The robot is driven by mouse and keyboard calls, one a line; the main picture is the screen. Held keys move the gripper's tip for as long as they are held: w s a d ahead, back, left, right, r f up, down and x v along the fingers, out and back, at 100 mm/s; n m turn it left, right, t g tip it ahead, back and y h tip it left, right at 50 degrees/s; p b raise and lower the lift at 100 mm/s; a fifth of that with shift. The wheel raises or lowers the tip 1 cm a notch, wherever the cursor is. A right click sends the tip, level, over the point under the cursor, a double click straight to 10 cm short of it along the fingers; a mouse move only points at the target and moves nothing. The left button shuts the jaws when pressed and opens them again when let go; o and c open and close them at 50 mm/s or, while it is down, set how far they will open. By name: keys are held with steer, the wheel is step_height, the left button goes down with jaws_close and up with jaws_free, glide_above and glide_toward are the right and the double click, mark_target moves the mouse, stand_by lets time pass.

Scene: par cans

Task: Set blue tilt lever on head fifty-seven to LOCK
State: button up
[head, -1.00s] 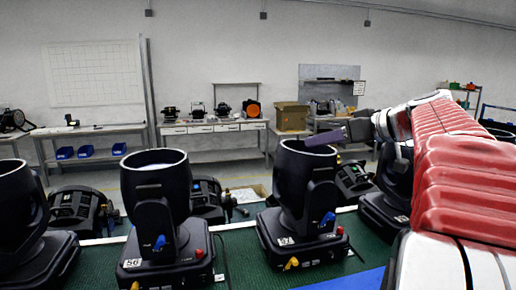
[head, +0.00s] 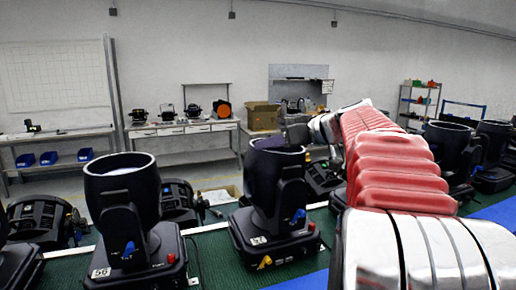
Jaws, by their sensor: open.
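Head fifty-seven (head: 262,190) is a black moving head with a "57" label on its base, standing upright on the green surface. Its blue tilt lever (head: 298,216) shows low on the right side of the yoke, angled up to the right. The lever's lock marking is too small to read. My gripper (head: 282,143) is open beside the top rim of head fifty-seven, well above the blue lever. Its fingers are dark and small against the head, and I cannot tell whether they touch it. My red-sleeved arm reaches in from the right.
Head fifty-six (head: 122,195), with its own blue lever (head: 129,249), stands to the left. More heads (head: 448,150) stand at right, partly behind my arm. Head fifty-seven also has a yellow lever (head: 265,262) and a red knob (head: 312,226). A blue strip (head: 300,282) crosses the front.

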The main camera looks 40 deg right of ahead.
steer(key=x, duration=0.6)
steer(key=shift+w+f, duration=0.15)
steer(key=shift+w, duration=0.1)
steer(key=shift+c, duration=0.2)
jaws_close()
